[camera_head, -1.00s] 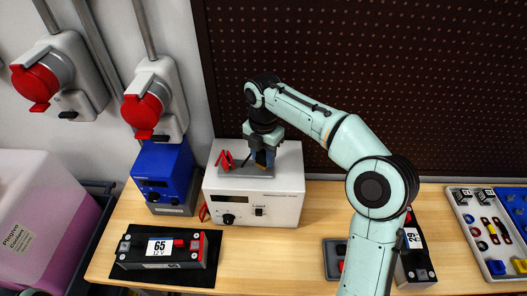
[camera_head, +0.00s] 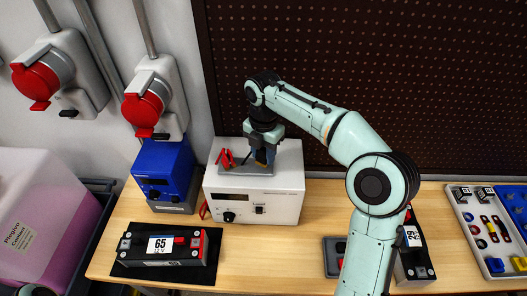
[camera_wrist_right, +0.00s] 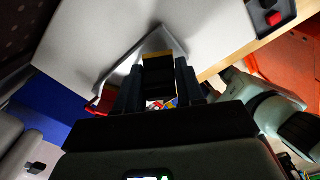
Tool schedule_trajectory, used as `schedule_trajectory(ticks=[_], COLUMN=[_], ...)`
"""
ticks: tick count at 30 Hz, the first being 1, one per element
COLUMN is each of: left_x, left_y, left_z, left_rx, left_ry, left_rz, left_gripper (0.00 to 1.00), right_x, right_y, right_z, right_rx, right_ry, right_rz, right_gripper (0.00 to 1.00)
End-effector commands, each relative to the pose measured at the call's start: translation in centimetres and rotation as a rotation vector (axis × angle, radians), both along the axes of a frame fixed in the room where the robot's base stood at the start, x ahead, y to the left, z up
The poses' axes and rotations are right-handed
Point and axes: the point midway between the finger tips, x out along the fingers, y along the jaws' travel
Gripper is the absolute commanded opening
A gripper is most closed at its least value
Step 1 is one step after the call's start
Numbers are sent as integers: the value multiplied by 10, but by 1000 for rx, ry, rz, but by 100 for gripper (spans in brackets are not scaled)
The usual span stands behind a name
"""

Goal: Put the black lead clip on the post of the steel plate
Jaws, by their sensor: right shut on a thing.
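The steel plate (camera_head: 232,170) is a grey sheet on top of the white load box (camera_head: 270,185). A red clip (camera_head: 226,158) stands on its left part. My right gripper (camera_head: 263,160) is over the right part of the plate and points down. It is shut on a dark piece that appears to be the black lead clip (camera_head: 246,157), mostly hidden by the fingers. In the right wrist view the dark piece (camera_wrist_right: 158,80) sits between the fingertips, close to the plate (camera_wrist_right: 165,42). The post is hidden, and I cannot tell whether the clip touches it. My left gripper is not in view.
A blue power unit (camera_head: 163,175) stands left of the load box. A battery marked 65 (camera_head: 160,247) lies on a black mat in front. Another battery (camera_head: 412,255) and a parts tray (camera_head: 470,215) are at the right. The pegboard (camera_head: 400,80) rises close behind.

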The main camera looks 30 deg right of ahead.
Motion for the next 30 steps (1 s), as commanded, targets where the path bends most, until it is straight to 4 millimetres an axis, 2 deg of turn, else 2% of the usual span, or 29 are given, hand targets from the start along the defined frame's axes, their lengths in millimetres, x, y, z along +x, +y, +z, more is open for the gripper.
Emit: schedule_trajectory(ticks=[30], left_x=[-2], left_y=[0], left_z=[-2], left_rx=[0], left_ry=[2], left_rz=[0], left_gripper=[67], right_x=[0], right_y=[0], right_z=[-10], right_rx=[0], right_ry=[0], right_rz=[0], right_gripper=[8])
